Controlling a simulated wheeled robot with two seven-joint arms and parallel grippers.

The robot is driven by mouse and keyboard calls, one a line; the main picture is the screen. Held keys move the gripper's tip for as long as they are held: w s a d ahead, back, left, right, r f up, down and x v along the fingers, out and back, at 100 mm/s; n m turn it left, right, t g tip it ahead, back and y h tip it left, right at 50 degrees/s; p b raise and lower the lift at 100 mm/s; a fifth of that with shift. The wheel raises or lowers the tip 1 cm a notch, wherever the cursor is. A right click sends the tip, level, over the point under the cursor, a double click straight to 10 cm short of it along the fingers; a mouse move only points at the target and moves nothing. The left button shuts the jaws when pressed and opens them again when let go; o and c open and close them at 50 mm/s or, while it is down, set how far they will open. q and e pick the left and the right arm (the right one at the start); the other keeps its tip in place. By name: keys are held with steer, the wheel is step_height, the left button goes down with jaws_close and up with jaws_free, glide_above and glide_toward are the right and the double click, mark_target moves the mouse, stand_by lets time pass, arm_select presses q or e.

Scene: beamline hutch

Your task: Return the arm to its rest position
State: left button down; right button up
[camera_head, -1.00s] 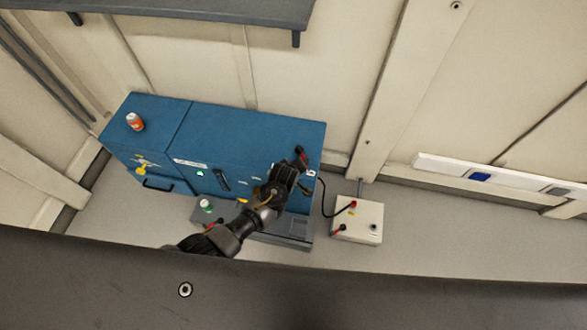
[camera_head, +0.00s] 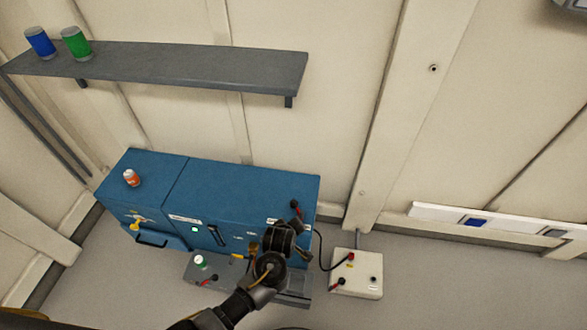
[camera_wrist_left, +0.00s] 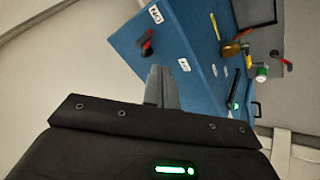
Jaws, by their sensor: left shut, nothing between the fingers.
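My left gripper (camera_head: 286,236) is at the end of the dark arm that comes in from the bottom. It is in front of the right part of the blue cabinet (camera_head: 245,190). In the left wrist view its fingers (camera_wrist_left: 161,86) are shut together with nothing between them. The cabinet (camera_wrist_left: 185,50) also shows there, beyond the fingers, with a red-and-black connector (camera_wrist_left: 147,43) on it, apart from the fingers. My right gripper is in neither view.
An orange-and-white bottle (camera_head: 131,178) stands on the cabinet. A grey box (camera_head: 205,276) is in front, partly behind my arm. A white box (camera_head: 357,273) with a black cable is at right. Blue (camera_head: 40,43) and green (camera_head: 76,43) cans stand on a wall shelf (camera_head: 190,68).

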arm_select(q)
steer(key=s+a+f+m, duration=0.3)
steer(key=s+a+f, duration=0.1)
steer(key=f, duration=0.3)
steer(key=s+a+f+m+g, duration=0.1)
steer(key=s+a+f+m, duration=0.25)
steer(key=f, duration=0.45)
steer(key=s+a+f+m, duration=0.4)
steer(key=s+f, duration=0.1)
steer(key=f, duration=0.2)
steer(key=s+a+f+g, duration=0.1)
steer(key=s+a+f, duration=0.2)
steer(key=s, duration=0.7)
steer(key=s+a+f+g, duration=0.2)
steer(key=s+a+f, duration=0.1)
steer(key=s, duration=0.7)
steer(key=s+a+f+g+y, duration=0.1)
steer(key=s+a, duration=0.4)
steer(key=s, duration=0.5)
step_height(320, 180, down, 2)
steer(key=shift+s+a+f+g, duration=0.25)
steer(key=shift+s+a+g, duration=0.05)
steer(key=shift+g, duration=0.4)
steer(key=shift+n, duration=0.25)
